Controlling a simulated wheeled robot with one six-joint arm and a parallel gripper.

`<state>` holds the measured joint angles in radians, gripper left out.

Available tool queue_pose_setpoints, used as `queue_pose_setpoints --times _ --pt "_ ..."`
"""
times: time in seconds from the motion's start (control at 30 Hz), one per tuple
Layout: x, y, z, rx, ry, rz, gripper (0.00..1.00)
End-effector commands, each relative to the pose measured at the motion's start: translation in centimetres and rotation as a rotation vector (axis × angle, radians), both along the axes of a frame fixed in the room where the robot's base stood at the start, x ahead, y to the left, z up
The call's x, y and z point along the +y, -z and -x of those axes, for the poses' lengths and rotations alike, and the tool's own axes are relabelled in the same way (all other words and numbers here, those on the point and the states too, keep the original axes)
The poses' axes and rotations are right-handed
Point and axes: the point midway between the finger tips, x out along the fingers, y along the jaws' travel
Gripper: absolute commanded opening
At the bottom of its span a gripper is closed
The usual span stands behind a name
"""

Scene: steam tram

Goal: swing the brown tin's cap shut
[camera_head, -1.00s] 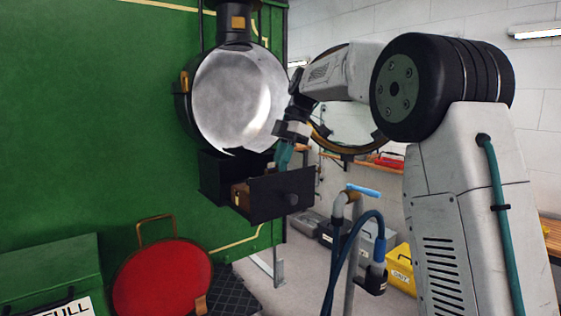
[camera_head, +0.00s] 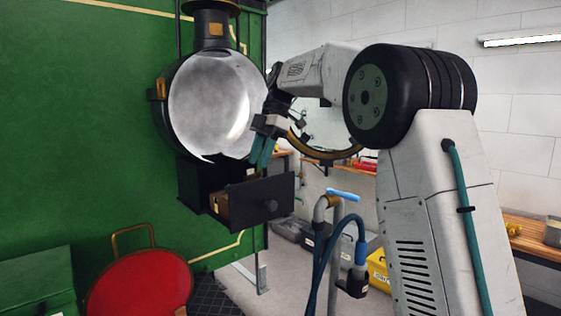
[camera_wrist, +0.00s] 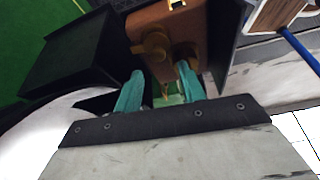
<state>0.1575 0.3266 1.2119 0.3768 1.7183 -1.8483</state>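The brown tin (camera_head: 222,205) sits in the pulled-out black drawer (camera_head: 268,190) below the round lamp, mostly hidden by the drawer front. In the wrist view the tin (camera_wrist: 165,22) shows at top centre, with a brass clasp. Two rounded brass-brown parts show on its near side, one at left (camera_wrist: 152,45) and one at right (camera_wrist: 186,54). I cannot tell which is the cap. My gripper (camera_head: 262,152) is above the drawer, its teal fingers pointing down. In the wrist view my gripper (camera_wrist: 158,80) has its fingers apart, close to the tin's brass parts, with nothing clearly held.
The lamp's silver face (camera_head: 212,103) is just left of my gripper. A pipe with a blue handle (camera_head: 343,195) and a dark hose stand right of the drawer. A red round-backed object (camera_head: 140,285) is low at left.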

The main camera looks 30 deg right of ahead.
Motion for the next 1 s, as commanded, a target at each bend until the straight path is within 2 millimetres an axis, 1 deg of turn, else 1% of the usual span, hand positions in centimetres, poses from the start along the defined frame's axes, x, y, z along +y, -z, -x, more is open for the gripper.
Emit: queue_pose_setpoints --times 0.03,0.27,0.37,0.6,0.7,0.83,1.0 --pt "0.0 -0.7 0.2 -0.002 0.000 0.001 0.40" --pt "0.2 -0.9 3.9 0.000 0.000 0.000 0.40" --pt "0.3 -1.0 5.7 -0.001 0.000 0.000 0.40" --pt "0.7 -1.5 11.2 -0.001 0.000 0.000 0.40" --pt "0.8 -1.7 13.2 -0.002 0.001 0.000 0.40" --pt "0.8 -1.8 14.9 -0.001 0.000 0.000 0.40" --pt "0.9 -1.9 15.9 0.000 0.000 0.000 0.40"
